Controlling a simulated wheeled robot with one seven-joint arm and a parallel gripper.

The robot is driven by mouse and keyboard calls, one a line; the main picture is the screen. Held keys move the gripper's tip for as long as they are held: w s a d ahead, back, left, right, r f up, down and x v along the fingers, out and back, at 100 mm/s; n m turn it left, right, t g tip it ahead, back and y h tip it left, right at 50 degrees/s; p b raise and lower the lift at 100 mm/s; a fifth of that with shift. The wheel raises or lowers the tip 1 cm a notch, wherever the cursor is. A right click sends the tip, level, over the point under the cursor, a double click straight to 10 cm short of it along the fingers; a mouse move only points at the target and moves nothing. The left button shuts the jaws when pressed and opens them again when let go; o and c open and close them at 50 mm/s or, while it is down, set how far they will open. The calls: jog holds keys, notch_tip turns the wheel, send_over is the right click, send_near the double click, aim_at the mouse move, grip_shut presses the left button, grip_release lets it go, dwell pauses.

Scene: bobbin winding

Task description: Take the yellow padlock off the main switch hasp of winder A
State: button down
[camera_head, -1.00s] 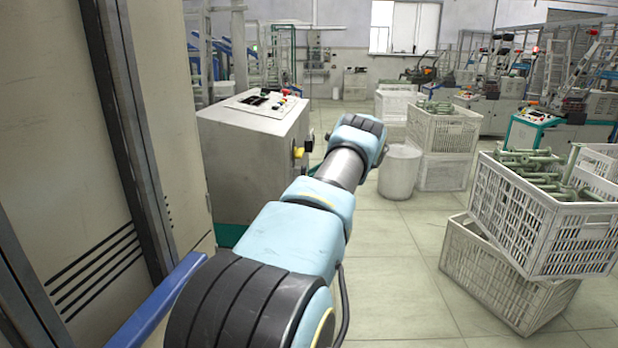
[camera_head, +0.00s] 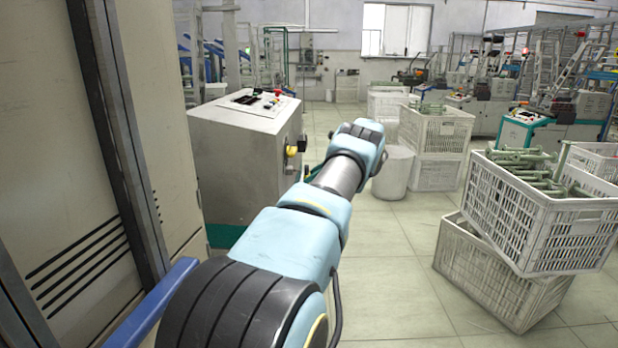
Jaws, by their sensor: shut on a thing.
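A grey machine cabinet (camera_head: 240,150) with a control panel on its sloped top stands left of centre. On its right side a small yellow piece (camera_head: 291,151) sticks out, with a black part (camera_head: 302,143) beside it. They are too small to tell whether the yellow piece is the padlock or part of the switch, and no hasp can be made out. My pale blue arm reaches forward to the right of the cabinet and bends at its far end. My gripper does not show; the arm's far end hides it. Whatever it may hold is hidden too.
A tall beige cabinet (camera_head: 60,120) stands close on the left. Stacked white crates (camera_head: 540,230) with green bobbins stand on the right, and more crates (camera_head: 435,130) behind. A white bin (camera_head: 393,172) stands just beyond my arm. Tiled floor (camera_head: 400,260) is clear between.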

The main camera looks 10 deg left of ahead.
jog(key=shift+w+d+b, duration=0.15)
jog(key=shift+d+b, duration=0.5)
jog(key=shift+d, duration=0.6)
jog(key=shift+f, duration=0.1)
